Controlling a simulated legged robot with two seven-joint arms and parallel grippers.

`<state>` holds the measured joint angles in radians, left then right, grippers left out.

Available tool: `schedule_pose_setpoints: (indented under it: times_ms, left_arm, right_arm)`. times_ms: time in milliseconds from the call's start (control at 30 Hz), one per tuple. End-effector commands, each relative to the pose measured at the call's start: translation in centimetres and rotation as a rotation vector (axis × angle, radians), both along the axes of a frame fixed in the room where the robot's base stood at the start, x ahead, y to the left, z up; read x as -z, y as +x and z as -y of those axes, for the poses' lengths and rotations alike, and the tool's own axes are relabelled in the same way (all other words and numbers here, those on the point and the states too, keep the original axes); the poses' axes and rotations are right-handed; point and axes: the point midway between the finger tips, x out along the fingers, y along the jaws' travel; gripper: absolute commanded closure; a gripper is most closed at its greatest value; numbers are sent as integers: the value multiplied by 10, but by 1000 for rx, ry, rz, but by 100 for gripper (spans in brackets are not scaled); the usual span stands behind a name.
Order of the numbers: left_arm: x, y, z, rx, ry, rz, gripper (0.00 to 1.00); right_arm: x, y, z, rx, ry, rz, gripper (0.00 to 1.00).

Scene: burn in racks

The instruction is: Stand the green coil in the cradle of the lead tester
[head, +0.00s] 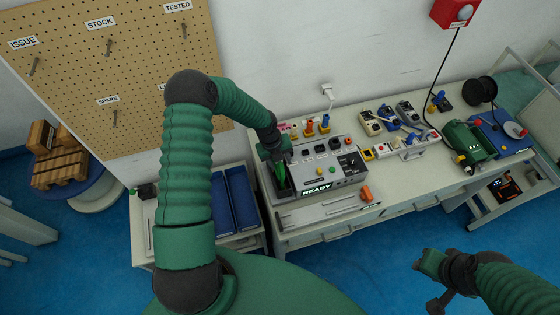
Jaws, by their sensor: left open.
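The lead tester (345,178) is a grey box on the bench with a lit READY label, buttons and a small display. The green coil (281,177) is at the tester's left end, where the cradle seems to be, and looks upright. My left gripper (279,158) is directly above the coil, open, and partly hides it and the cradle. I cannot tell whether the fingers still touch the coil. My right gripper (428,280) is low at the right, away from the bench, and its fingers are unclear.
Several handheld meters (408,112) and small plugs stand behind and right of the tester. A green machine (468,142) and a black spool (482,90) are farther right. Blue trays (242,198) lie left of the tester. A pegboard (110,65) hangs at the back left.

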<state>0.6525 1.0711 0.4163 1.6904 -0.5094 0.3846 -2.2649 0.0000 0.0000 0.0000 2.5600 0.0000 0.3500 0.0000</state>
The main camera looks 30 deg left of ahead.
Motion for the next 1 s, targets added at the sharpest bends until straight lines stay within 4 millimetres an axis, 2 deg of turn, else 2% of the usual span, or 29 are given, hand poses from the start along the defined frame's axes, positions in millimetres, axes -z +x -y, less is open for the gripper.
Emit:
schedule_pose_setpoints:
  times_ms: [167,267,367,700,833,1000]
  left_arm:
    - [-2,0,-1,-1,1,1,54]
    - [-13,-1,-3,-3,1,3,54]
    - [-36,-4,-7,-2,2,5,54]
    - [-131,-18,-20,-3,3,2,54]
    - [-154,-21,-22,-1,1,0,54]
    - [-164,-22,-22,0,-1,-2,54]
  right_arm:
    - [1,0,0,0,0,0,64]
    - [4,0,0,0,0,0,64]
    - [9,0,0,0,0,0,64]
    - [21,0,0,0,0,0,64]
    - [22,0,0,0,0,0,64]
    - [23,0,0,0,0,0,64]
